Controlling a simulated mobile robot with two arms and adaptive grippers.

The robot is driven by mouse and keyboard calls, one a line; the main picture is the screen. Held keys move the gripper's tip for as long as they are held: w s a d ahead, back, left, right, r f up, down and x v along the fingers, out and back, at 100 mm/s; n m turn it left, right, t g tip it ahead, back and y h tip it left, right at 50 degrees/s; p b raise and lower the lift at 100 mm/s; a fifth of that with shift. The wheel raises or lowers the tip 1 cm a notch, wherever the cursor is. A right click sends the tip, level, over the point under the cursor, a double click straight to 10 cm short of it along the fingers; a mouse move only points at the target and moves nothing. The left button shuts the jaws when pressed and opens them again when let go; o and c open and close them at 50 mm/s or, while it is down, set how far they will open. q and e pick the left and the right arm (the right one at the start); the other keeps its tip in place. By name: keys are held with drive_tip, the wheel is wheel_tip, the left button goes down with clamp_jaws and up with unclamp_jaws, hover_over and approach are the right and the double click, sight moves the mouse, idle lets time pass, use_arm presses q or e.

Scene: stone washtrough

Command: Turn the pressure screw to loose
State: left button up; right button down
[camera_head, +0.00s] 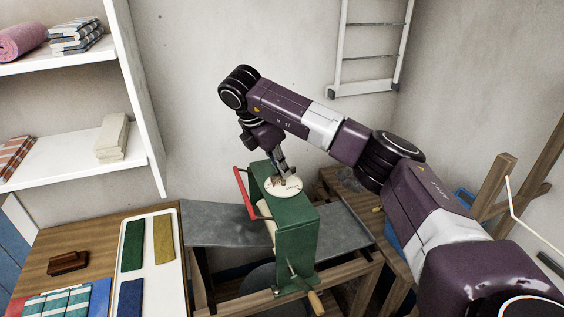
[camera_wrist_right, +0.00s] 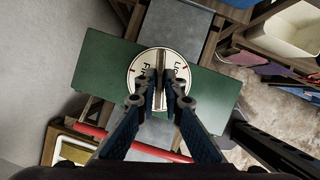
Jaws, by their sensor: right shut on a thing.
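The pressure screw is a round cream dial (camera_head: 293,188) on top of the green wringer body (camera_head: 296,240). In the right wrist view the dial (camera_wrist_right: 139,72) shows partly covered lettering, "LI…" and "FI…", and small red marks. A raised grip bar (camera_wrist_right: 160,60) crosses its middle. My right gripper (camera_head: 282,174) points down onto the dial; in the wrist view its fingers (camera_wrist_right: 160,97) are shut on the bar, one on each side. The fingers hide part of the dial. My left gripper is not in view.
A red bar (camera_head: 243,192) sticks out at the wringer's left, and a crank with a wooden handle (camera_head: 316,302) at its front. Grey boards (camera_head: 215,223) extend either side. A white tray (camera_head: 168,275) with folded cloths lies left on a wooden table. Shelves (camera_head: 75,160) stand behind.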

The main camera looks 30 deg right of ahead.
drive_tip(key=shift+w+r+m+g+p, duration=0.15)
drive_tip(key=shift+m+g+p, duration=0.5)
drive_tip(key=shift+m, duration=0.95)
drive_tip(key=c, duration=2)
unclamp_jaws()
drive_tip(key=shift+c, duration=0.2)
drive_tip(key=v, duration=1.1)
drive_tip(key=shift+r, duration=0.4)
drive_tip(key=shift+a, duration=0.1)
